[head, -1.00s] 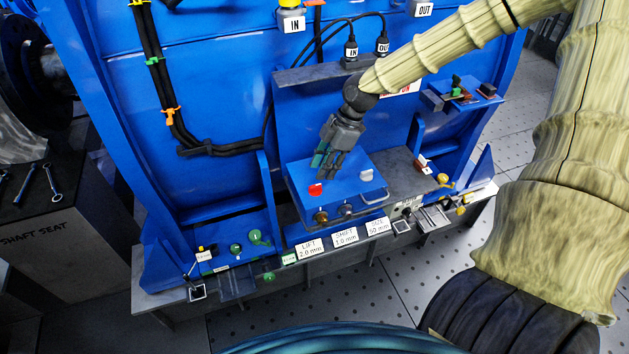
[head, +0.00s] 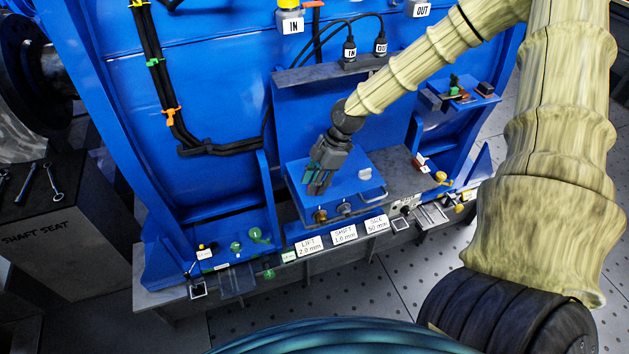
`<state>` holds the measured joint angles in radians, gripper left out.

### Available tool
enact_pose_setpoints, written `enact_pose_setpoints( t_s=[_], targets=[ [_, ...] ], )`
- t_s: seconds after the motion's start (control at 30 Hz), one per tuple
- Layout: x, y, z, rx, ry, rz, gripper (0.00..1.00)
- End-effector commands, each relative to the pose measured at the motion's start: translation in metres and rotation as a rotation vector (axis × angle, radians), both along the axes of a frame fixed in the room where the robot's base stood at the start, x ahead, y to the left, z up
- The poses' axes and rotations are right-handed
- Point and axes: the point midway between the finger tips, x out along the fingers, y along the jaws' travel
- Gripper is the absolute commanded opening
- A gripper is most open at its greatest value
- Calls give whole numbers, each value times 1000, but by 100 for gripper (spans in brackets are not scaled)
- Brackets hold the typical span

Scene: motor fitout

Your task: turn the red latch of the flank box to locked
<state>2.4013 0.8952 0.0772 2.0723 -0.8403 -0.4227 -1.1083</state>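The flank box (head: 346,187) is a blue box low on the front of the blue motor frame, with a white latch (head: 365,174) on the right of its top and two round connectors on its front face. My gripper (head: 316,188) points down over the left part of the box top. The red latch is hidden behind the gripper's fingers. I cannot tell whether the fingers touch it, or whether they are open or shut.
A metal handle (head: 374,194) sticks out at the box's right front. White labels LIFT (head: 309,247), SHIFT (head: 344,234) and SIZE (head: 376,223) stand before the box. Black cables (head: 312,50) run above it. A yellow knob (head: 440,178) is to the right.

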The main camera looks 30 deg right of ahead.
Motion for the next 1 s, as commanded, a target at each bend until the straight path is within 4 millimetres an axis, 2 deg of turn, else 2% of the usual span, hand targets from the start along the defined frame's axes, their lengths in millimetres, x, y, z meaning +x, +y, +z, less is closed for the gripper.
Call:
enact_pose_setpoints(
  t_s=[0.23,0.4,0.77,1.0],
  targets=[
    [0,0,0,0,0,0,31],
    [0,0,0,0,0,0,0],
    [0,0,0,-1,1,-20,0],
    [0,0,1,-1,-1,-126,0]
  ],
)
